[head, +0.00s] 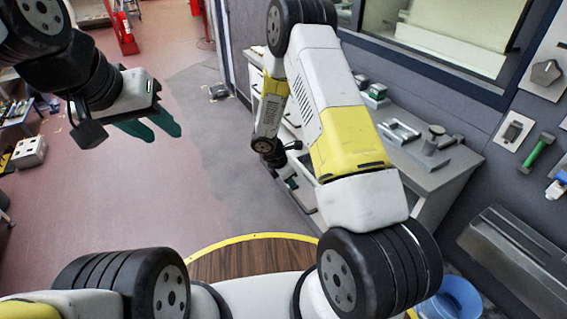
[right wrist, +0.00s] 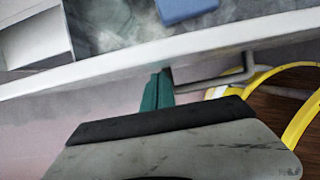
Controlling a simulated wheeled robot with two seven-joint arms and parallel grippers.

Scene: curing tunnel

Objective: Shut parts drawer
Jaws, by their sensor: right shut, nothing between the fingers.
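The parts drawer stands open; its pale front edge (right wrist: 100,70) crosses the right wrist view, with its grey handle (right wrist: 218,80) on the near side. Inside lie a blue block (right wrist: 186,9) and a white-walled compartment or box (right wrist: 38,38). My right gripper (right wrist: 158,88) is shut and empty, its green fingers at the outer face of the drawer front, just left of the handle. I cannot tell whether they touch it. In the head view my right arm hides much of the drawer. My left gripper (head: 163,128) is open and empty over the floor, far from the drawer.
The grey bench top (head: 425,160) above the drawers holds a grey frame (head: 400,132) and a round metal fixture (head: 437,138). A blue bin (head: 452,302) stands at lower right. The red floor (head: 150,210) at left is open.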

